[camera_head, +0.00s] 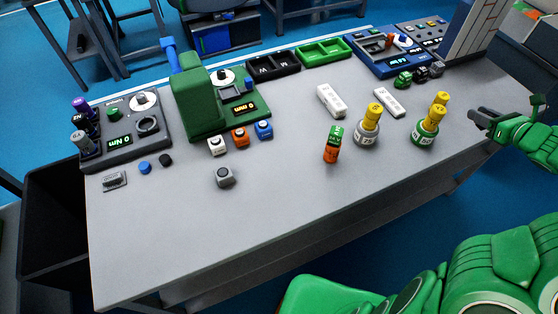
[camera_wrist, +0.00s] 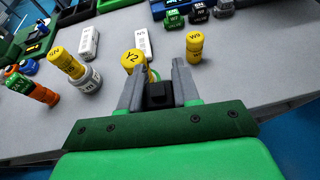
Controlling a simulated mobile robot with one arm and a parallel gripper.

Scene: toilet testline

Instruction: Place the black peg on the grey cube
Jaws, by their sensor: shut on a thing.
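My gripper (camera_head: 478,118) is at the right, above the table's right edge in the head view. In the wrist view its grey fingers (camera_wrist: 160,82) are shut on the black peg (camera_wrist: 158,95), a dark block low between them. In the head view I cannot tell the peg from the dark fingers. The grey cube (camera_head: 225,177) sits alone near the middle left of the table, with a round feature on top. It is far to the left of my gripper, and I cannot make it out in the wrist view.
A yellow-topped green piece (camera_head: 427,132) stands nearest my gripper; a yellow-topped grey piece (camera_head: 368,130) and a green-orange stack (camera_head: 332,145) stand farther left. White, orange and blue cubes (camera_head: 239,138) stand behind the grey cube. The table's front (camera_head: 240,245) is clear.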

